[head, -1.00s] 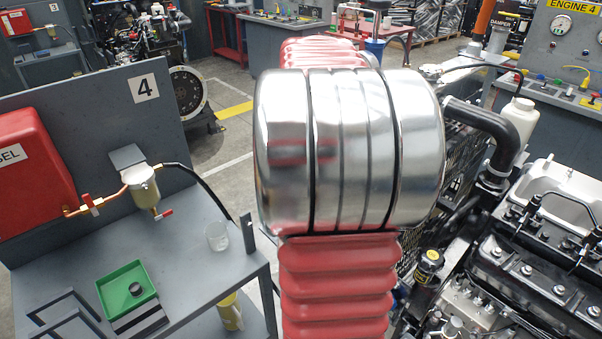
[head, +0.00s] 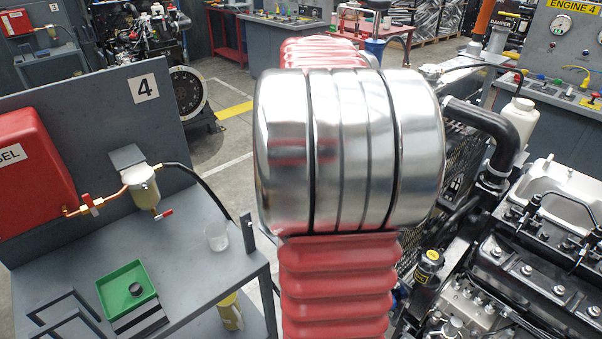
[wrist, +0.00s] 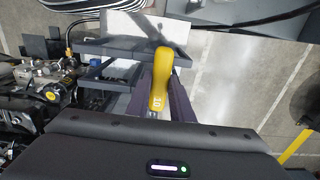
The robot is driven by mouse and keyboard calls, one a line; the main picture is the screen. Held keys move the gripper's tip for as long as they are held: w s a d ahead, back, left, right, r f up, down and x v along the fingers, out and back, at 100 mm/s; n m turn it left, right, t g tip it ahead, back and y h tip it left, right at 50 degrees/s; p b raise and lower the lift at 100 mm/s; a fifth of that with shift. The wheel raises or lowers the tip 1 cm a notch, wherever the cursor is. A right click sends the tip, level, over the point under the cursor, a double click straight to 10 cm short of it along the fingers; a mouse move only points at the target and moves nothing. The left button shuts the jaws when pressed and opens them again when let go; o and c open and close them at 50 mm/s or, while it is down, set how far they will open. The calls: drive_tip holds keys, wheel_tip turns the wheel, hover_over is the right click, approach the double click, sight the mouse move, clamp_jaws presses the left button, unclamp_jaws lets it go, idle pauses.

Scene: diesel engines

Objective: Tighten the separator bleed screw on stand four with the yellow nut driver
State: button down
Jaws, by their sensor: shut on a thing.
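In the wrist view, my gripper (wrist: 160,102) is shut on the yellow nut driver (wrist: 162,72), its dark fingers on both sides of the handle. The driver's far end is hidden. In the head view, stand four (head: 112,88) is at the left, marked 4. A fuel separator (head: 143,188) with a pale bowl hangs on its panel, with a copper pipe on the left, a black hose on the right and a red-handled drain below. I cannot make out the bleed screw. My gripper does not show in the head view; my arm fills the middle.
A red diesel tank (head: 32,165) is left of the separator. The stand's bench holds a green tray (head: 112,292) with a dark round part, and a clear cup (head: 216,237). A yellow container (head: 229,312) is below. An engine (head: 535,260) stands at the right.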

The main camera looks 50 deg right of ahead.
drive_tip(key=shift+r, duration=0.1)
idle(0.3)
wheel_tip(320, 180, up, 16)
idle(1.7)
idle(1.1)
